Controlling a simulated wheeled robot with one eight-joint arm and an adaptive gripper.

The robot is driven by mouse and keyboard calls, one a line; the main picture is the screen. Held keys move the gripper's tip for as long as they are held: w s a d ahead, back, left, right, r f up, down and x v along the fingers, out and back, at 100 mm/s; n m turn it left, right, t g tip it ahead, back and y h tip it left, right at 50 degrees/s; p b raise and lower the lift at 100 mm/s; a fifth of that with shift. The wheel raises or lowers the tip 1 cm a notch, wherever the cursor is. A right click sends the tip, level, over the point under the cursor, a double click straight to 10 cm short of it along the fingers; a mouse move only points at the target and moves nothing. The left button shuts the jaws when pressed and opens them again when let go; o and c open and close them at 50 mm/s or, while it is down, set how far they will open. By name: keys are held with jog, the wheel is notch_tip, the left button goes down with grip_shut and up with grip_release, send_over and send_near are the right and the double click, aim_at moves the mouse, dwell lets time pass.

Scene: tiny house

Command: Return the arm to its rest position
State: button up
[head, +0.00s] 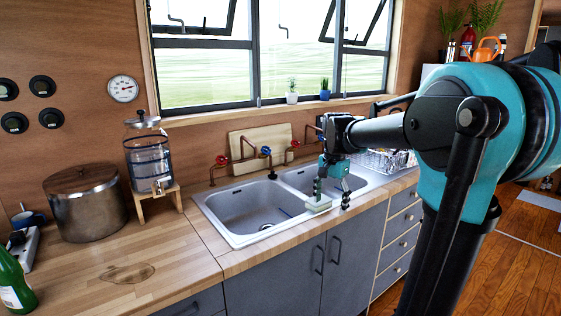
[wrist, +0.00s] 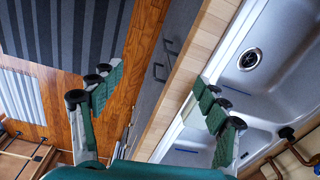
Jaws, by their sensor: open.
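My gripper (head: 332,194) hangs from my outstretched teal and black arm over the front rim of the double sink (head: 250,212). Its fingers point down and stand apart, with nothing visible between them. In the wrist view the gripper (wrist: 158,95) is open too, one finger over the wooden floor and the other over the sink edge. A small pale green block (head: 318,206), perhaps a sponge, lies by the sink's front edge, close to the left fingertip; I cannot tell if they touch.
The wooden counter (head: 190,250) carries a large metal pot (head: 85,205), a glass dispenser (head: 150,158) on a stand and a green bottle (head: 14,283). Copper taps (head: 243,150) rise behind the sink. A dish rack (head: 385,160) stands right of it. Cabinets (head: 300,270) are below; floor at right is open.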

jog(key=s+d+f+n+t, duration=0.3)
jog(key=s+f+n, duration=0.6)
jog(key=s+f, duration=1)
jog(key=shift+s+d+f+t, duration=0.2)
jog(key=shift+s+f+t, duration=0.1)
jog(key=shift+f, duration=0.1)
jog(key=shift+o, duration=0.5)
